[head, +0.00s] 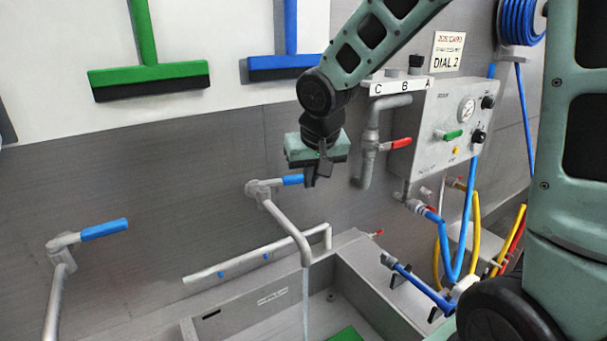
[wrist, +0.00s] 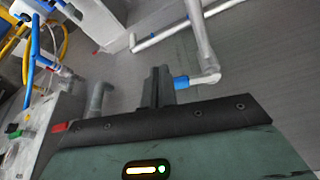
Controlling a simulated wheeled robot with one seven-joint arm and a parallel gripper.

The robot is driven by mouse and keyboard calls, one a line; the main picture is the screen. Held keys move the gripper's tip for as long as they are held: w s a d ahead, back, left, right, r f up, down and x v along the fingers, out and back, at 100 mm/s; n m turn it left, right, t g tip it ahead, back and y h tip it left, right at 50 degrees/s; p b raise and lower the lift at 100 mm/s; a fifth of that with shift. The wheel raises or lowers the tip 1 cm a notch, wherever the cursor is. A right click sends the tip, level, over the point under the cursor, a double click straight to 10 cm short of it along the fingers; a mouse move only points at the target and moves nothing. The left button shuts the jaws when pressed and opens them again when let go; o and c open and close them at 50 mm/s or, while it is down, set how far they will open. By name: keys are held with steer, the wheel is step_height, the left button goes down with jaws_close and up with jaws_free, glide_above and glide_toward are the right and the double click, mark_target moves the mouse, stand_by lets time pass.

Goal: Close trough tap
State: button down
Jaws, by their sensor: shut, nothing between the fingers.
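The trough tap is a grey wall tap (head: 262,190) with a blue lever (head: 292,180), which points right along the wall. Its bent spout (head: 290,226) reaches over the trough (head: 375,305), and a pale stream of water (head: 305,300) runs from it. My gripper (head: 311,181) is shut and empty, at the free end of the lever. In the wrist view the shut fingers (wrist: 157,86) are beside the blue lever (wrist: 181,82), with the tap body (wrist: 208,78) beyond it. I cannot tell whether they touch. The fingers hide the lever's tip.
A second blue-levered tap (head: 104,229) is at the left. A pipe with a red lever (head: 396,144) and a control panel (head: 450,125) are to the right. Coloured hoses (head: 475,225) hang below. A grey rail (head: 258,256) runs along the trough's back.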

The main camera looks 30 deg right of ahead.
mark_target(302, 176)
steer(key=shift+w+d+f+p, duration=0.2)
steer(key=shift+w+f+p, duration=0.2)
steer(key=shift+w, duration=0.4)
steer(key=shift+w+d+f+p, duration=0.25)
steer(key=shift+w+f, duration=0.25)
steer(key=shift+w, duration=0.3)
steer(key=shift+w+d+f+p, duration=0.2)
steer(key=shift+w+f+p, duration=0.2)
steer(key=shift+w, duration=0.4)
steer(key=shift+f, duration=0.1)
steer(key=shift+w+d+f+b, duration=0.1)
steer(key=shift+w+d+b, duration=0.3)
steer(key=shift+w+b, duration=0.3)
steer(key=shift+w+d+b, duration=0.25)
steer(key=shift+w+b, duration=0.05)
steer(key=shift+w, duration=0.2)
